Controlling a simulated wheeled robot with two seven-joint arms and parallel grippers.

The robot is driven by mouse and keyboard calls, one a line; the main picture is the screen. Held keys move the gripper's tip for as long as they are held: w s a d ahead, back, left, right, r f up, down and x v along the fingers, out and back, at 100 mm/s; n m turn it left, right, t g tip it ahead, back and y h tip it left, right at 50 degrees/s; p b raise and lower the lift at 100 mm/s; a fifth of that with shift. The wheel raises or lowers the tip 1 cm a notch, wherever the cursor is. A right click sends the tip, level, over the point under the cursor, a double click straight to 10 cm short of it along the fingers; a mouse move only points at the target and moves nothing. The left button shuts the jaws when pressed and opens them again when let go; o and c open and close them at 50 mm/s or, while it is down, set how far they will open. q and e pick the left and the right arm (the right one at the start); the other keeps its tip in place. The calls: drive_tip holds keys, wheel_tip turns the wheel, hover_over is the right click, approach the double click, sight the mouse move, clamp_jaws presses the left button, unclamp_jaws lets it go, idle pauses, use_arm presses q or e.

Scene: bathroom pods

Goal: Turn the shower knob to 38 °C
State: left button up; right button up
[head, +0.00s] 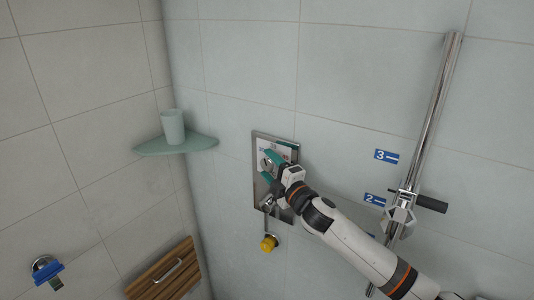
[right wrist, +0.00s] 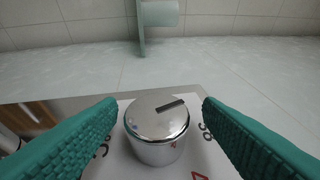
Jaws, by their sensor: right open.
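The shower knob (right wrist: 157,130) is a round chrome cylinder with a dark pointer mark on its top face, in the middle of the right wrist view. It stands on a white dial plate with printed numbers (right wrist: 204,133), partly hidden by the fingers; the pointer is aimed toward the right finger. In the head view the knob (head: 267,163) is on the steel wall panel (head: 262,137). My right gripper (right wrist: 158,108) is open, with one green finger on each side of the knob and a visible gap to each. It also shows in the head view (head: 268,168). My left gripper is not in view.
A green corner shelf (head: 150,148) with a cup (head: 172,127) is left of the panel. A lever (head: 268,203) and yellow knob (head: 268,243) are below. A chrome rail (head: 430,120) with a holder stands right. A wooden seat (head: 165,272) is lower left.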

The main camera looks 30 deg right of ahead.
drive_tip(key=shift+w+r, duration=0.1)
drive_tip(key=shift+w, duration=0.75)
drive_tip(key=shift+c, duration=0.4)
